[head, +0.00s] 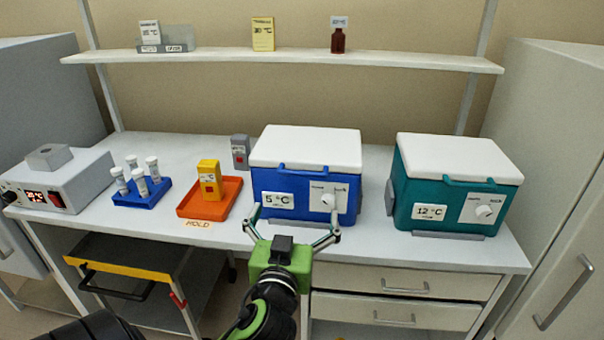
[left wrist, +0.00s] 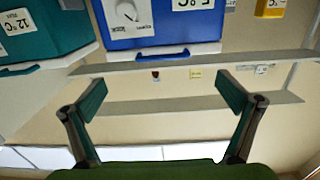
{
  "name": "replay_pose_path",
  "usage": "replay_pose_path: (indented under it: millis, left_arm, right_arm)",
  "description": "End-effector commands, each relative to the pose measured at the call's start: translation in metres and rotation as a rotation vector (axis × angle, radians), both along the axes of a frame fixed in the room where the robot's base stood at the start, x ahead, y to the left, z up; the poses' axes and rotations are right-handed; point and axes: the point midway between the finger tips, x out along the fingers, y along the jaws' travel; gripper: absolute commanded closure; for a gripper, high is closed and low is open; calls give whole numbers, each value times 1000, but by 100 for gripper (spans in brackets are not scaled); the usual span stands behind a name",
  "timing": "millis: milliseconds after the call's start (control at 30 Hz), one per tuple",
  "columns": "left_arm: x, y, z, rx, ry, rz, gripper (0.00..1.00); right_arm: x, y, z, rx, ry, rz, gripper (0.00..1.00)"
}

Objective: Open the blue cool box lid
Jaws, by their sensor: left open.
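The blue cool box (head: 282,205) stands on the bench with its white lid (head: 306,146) closed. A blue handle (head: 304,169) sits at the lid's front edge, above a "5 °C" label and a white dial. My left gripper (head: 294,222) is open and empty in front of the box's lower front, its fingers spread to either side. In the left wrist view, which is upside down, the blue box (left wrist: 183,18) and its handle (left wrist: 163,55) show beyond the open left gripper (left wrist: 165,92), apart from the fingers. My right gripper is not in view.
A teal cool box (head: 452,192) marked "12 °C" stands to the right, with a gap between. Left are an orange tray (head: 231,190) with a yellow timer-like block, a blue tube rack (head: 142,195) and a grey heater (head: 62,181). A shelf (head: 290,60) runs above.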

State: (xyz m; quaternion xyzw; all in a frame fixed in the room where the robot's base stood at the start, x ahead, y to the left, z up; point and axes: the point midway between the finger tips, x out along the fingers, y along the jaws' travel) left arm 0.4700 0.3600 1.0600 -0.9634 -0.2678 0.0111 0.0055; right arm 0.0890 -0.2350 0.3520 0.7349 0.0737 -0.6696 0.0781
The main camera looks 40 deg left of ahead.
Motion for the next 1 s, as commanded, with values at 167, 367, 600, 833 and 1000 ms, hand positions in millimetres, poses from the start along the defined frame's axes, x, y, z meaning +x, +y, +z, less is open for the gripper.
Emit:
replay_pose_path:
  millis: [167,367,600,833,1000]
  left_arm:
    - [0,5,11,-5,-32,10,0]
    - [20,17,8,-1,-33,9,0]
    - [65,45,15,2,-25,11,0]
    - [99,65,13,-1,-24,9,0]
    - [111,72,12,-4,-25,8,0]
  right_arm:
    - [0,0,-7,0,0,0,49]
    - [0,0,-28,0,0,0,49]
    - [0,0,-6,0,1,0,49]
    - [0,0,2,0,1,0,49]
    - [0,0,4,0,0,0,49]
